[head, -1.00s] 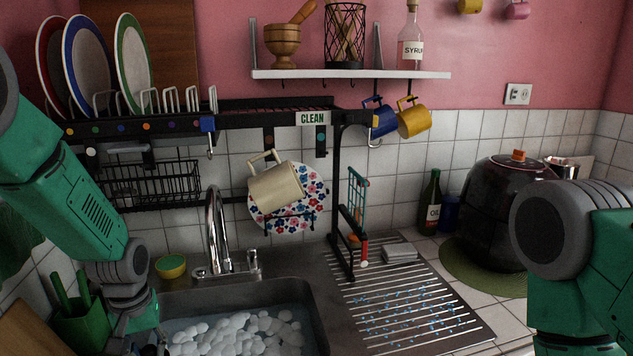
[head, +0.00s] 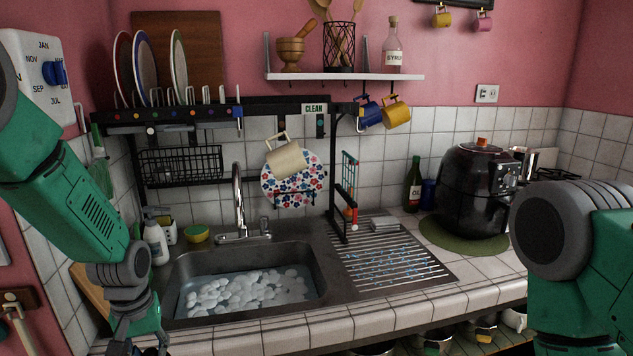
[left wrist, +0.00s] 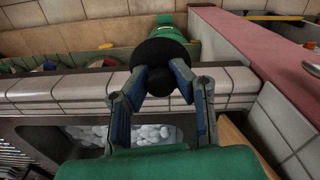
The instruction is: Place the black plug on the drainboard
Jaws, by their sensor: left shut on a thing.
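The black plug (left wrist: 162,50) is a round dark disc with a knob, seen in the left wrist view. My left gripper (left wrist: 160,76) is shut on it, with one finger on each side of the knob. In the head view the gripper (head: 142,346) is at the bottom left, in front of the counter, with its fingertips cut off by the frame and the plug not visible. The ribbed drainboard (head: 395,272) lies to the right of the sink, with blue drops on it. My right arm shows at the right, but its gripper is out of view.
A black rack (head: 339,190) stands over the sink and the drainboard's left edge. A grey block (head: 384,224) sits at the drainboard's back. A black cooker (head: 470,195) stands to the right. The drainboard's front is clear.

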